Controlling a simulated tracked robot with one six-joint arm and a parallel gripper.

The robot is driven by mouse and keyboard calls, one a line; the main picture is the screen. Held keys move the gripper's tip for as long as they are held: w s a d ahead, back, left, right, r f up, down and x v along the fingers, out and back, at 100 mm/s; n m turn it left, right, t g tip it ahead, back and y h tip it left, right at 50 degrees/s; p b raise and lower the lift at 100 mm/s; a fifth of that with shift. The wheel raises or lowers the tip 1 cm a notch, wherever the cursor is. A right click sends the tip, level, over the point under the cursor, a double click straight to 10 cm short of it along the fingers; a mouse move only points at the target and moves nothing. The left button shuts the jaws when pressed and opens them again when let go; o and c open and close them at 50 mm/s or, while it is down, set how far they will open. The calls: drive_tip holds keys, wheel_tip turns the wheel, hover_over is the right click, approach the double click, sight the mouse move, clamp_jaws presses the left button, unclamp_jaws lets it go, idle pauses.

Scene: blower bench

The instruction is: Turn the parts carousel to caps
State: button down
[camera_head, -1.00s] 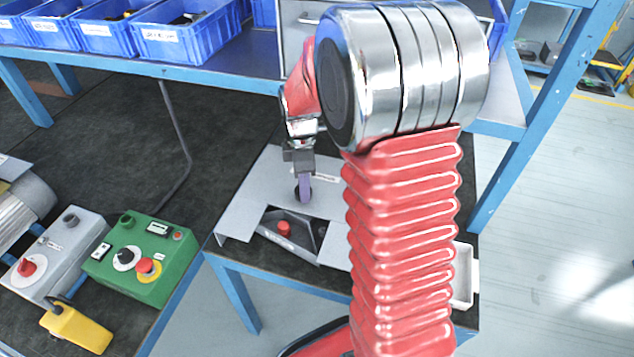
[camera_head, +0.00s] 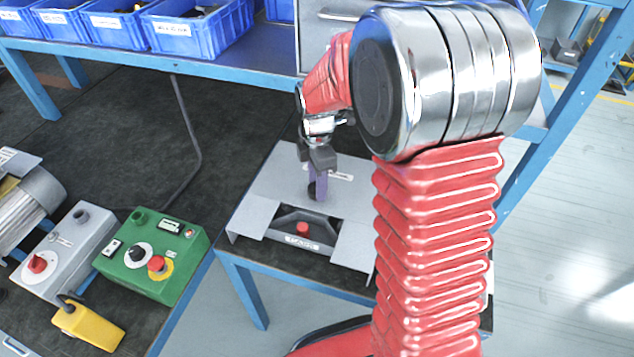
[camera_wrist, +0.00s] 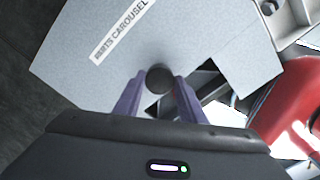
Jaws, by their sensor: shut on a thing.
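The parts carousel (camera_head: 270,190) is a grey cover plate on a low bench, with a cut-out window at its front. Its label, partly readable as "CAROUSEL", shows in the wrist view (camera_wrist: 122,30). A dark compartment (camera_head: 318,222) sits squarely in the window, holding a red piece (camera_head: 302,228). A small label (camera_head: 302,242) is on its front; I cannot read it surely. My gripper (camera_head: 318,190), with purple fingers, is shut on a round black knob on the plate. The knob (camera_wrist: 159,79) shows between the fingertips in the wrist view. Other compartments are hidden under the plate.
A green control box (camera_head: 152,255), a grey box with a red knob (camera_head: 65,250) and a yellow pendant (camera_head: 88,325) stand on the left bench. Blue bins (camera_head: 195,32) line the back shelf. My red arm covers the plate's right side.

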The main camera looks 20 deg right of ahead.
drive_tip(key=shift+w+a, duration=0.15)
drive_tip(key=shift+a, duration=0.05)
drive_tip(key=c, duration=1.5)
unclamp_jaws()
drive_tip(key=shift+c, duration=0.2)
drive_tip(key=o, duration=0.4)
drive_tip(key=shift+d, duration=0.1)
wheel_tip(320, 180, up, 14)
drive_tip(key=shift+f, duration=0.1)
